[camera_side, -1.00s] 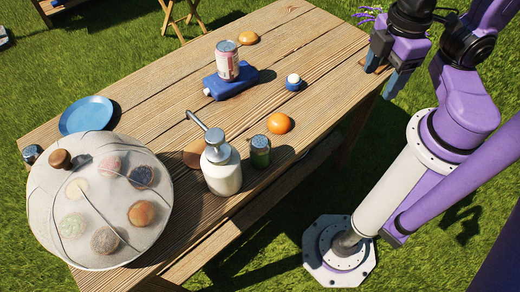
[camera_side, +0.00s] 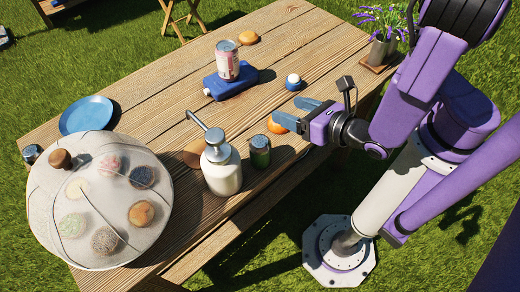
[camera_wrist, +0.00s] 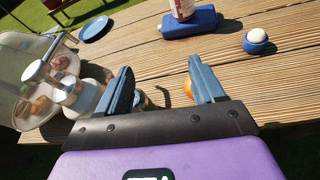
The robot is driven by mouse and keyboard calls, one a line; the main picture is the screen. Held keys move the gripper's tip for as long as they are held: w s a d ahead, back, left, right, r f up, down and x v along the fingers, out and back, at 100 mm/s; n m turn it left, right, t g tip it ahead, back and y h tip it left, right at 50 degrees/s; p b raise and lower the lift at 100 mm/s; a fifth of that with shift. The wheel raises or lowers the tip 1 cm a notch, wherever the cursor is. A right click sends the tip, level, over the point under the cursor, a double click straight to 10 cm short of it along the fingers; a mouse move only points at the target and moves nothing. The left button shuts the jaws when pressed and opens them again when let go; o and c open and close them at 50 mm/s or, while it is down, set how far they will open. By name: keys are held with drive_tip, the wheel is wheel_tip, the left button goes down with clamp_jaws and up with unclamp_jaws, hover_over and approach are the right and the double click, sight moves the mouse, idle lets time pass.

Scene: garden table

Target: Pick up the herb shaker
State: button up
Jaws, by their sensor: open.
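The herb shaker (camera_side: 260,152), a small jar with green contents and a grey lid, stands upright on the wooden table just right of the white pump bottle. My gripper (camera_side: 288,111) is open and empty, above the table to the right of the shaker and apart from it. Its fingers point left in the side view. In the wrist view the fingers of my gripper (camera_wrist: 160,72) are spread, and the shaker is mostly hidden behind the left finger and the gripper body.
The pump bottle (camera_side: 222,172) stands close to the shaker. An orange (camera_side: 277,126) lies partly hidden under my fingers. A mesh food dome (camera_side: 100,200), blue plate (camera_side: 86,116), blue flask with a can (camera_side: 229,82), white ball in a blue cup (camera_side: 293,82) and flower pot (camera_side: 381,50) stand around.

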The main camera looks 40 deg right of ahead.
sight(270, 146)
drive_tip(key=s+a+f+n+y, duration=0.1)
drive_tip(key=n, duration=0.1)
drive_tip(key=s+a+f+n+g+y, duration=0.1)
drive_tip(key=a+f+n+y, duration=0.1)
drive_tip(key=s+a+f+n+g+y, duration=0.1)
drive_tip(key=f, duration=0.1)
drive_tip(key=shift+s+a+f+n+y, duration=0.15)
drive_tip(key=shift+s+f+n+y, duration=0.05)
drive_tip(key=shift+n+y, duration=0.2)
drive_tip(key=shift+a+f, duration=0.15)
drive_tip(key=shift+x, duration=3.65)
drive_tip(key=c, duration=0.8)
